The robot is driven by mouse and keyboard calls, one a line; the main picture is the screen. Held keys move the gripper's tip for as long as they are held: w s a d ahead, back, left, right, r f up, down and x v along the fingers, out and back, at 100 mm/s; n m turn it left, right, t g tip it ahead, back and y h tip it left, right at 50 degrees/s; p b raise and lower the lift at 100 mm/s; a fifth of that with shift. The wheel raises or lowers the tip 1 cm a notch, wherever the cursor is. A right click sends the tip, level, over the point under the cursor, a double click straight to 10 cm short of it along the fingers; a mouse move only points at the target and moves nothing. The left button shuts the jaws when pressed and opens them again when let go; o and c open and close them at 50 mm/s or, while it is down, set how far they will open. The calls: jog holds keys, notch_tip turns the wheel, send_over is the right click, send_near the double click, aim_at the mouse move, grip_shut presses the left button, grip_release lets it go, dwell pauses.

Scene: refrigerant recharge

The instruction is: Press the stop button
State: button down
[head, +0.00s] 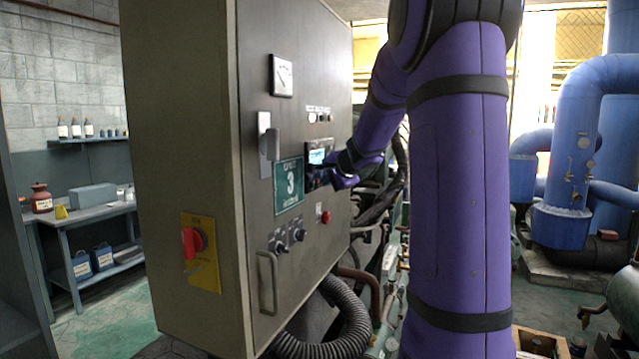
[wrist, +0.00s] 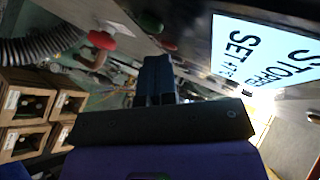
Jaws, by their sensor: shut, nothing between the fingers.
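The control cabinet's grey front (head: 255,215) carries a lit display (head: 318,155). In the wrist view the display (wrist: 270,52) reads "STOPPED" and "SET", partly cut off. Below it in the head view is a red button (head: 325,216). The wrist view shows a red mushroom button (wrist: 98,27), a green button (wrist: 150,23) and a small dark red button (wrist: 164,45). No readable label tells which is the stop button. My gripper (wrist: 157,62) is shut and empty, close to the panel just below the display. In the head view its fingertips are hard to make out.
A red rotary switch (head: 192,242) on a yellow plate is on the cabinet's side. Two dark knobs (head: 287,240) and a door handle (head: 267,283) are lower on the front. A corrugated hose (head: 340,320) runs below. Wooden crates (wrist: 35,105) show in the wrist view.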

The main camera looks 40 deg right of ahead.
jog(key=shift+s+d, duration=0.3)
jog(key=shift+s, duration=0.4)
jog(key=shift+s, duration=0.1)
jog(key=shift+s+d, duration=0.3)
jog(key=shift+s, duration=0.45)
jog(key=shift+s+d, duration=0.35)
jog(key=shift+s, duration=0.35)
jog(key=shift+s+d, duration=0.3)
jog(key=shift+s, duration=0.45)
